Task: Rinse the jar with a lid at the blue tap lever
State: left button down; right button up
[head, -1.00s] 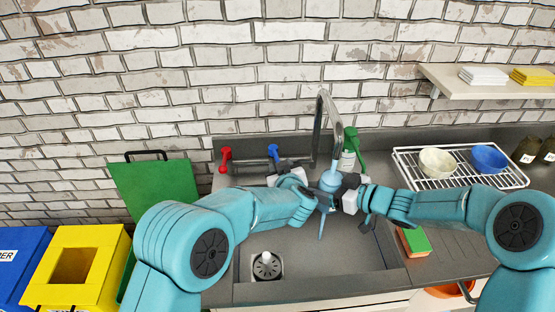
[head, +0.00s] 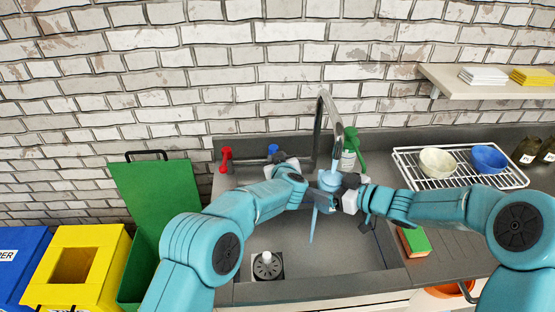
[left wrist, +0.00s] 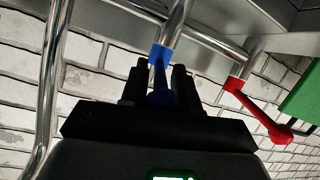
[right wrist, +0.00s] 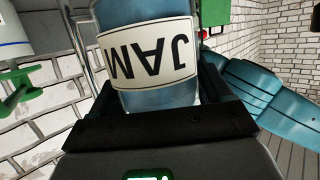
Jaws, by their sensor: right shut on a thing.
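The jar (head: 329,180) is bluish, under the tap's spout (head: 327,110). Pale blue water runs from the spout onto it and falls below into the sink. My right gripper (head: 345,192) is shut on the jar; in the right wrist view the jar (right wrist: 155,100) fills the space between its fingers, its JAM label upside down. I cannot make out a lid. The blue tap lever (head: 273,150) is at the back of the sink, partly hidden by my left gripper (head: 288,165). In the left wrist view the blue lever (left wrist: 158,70) lies between the parted fingers.
The red tap lever (head: 226,158) is left of the blue one. A green spray bottle (head: 354,145) stands behind the jar. The dish rack (head: 410,172) with two bowls is at right, a sponge (head: 415,242) beside the sink (head: 345,250). Bins (head: 85,240) stand at left.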

pick_arm(q)
jog(key=shift+a+r+m+h, duration=0.1)
jog(key=shift+a+m+h, duration=0.35)
jog(key=shift+m+h, duration=0.2)
pick_arm(e)
jog(key=shift+r, duration=0.1)
pick_arm(q)
jog(key=c, duration=1.1)
grip_release()
jog(key=shift+w, duration=0.1)
pick_arm(e)
jog(key=shift+w, duration=0.1)
pick_arm(q)
jog(key=v, duration=1.2)
pick_arm(e)
jog(key=shift+s+b, duration=0.3)
jog(key=shift+s, duration=0.45)
pick_arm(q)
jog(key=shift+f+b, duration=0.7)
jog(key=shift+f, duration=0.4)
pick_arm(e)
jog(key=s, duration=0.6)
jog(key=shift+s, duration=0.35)
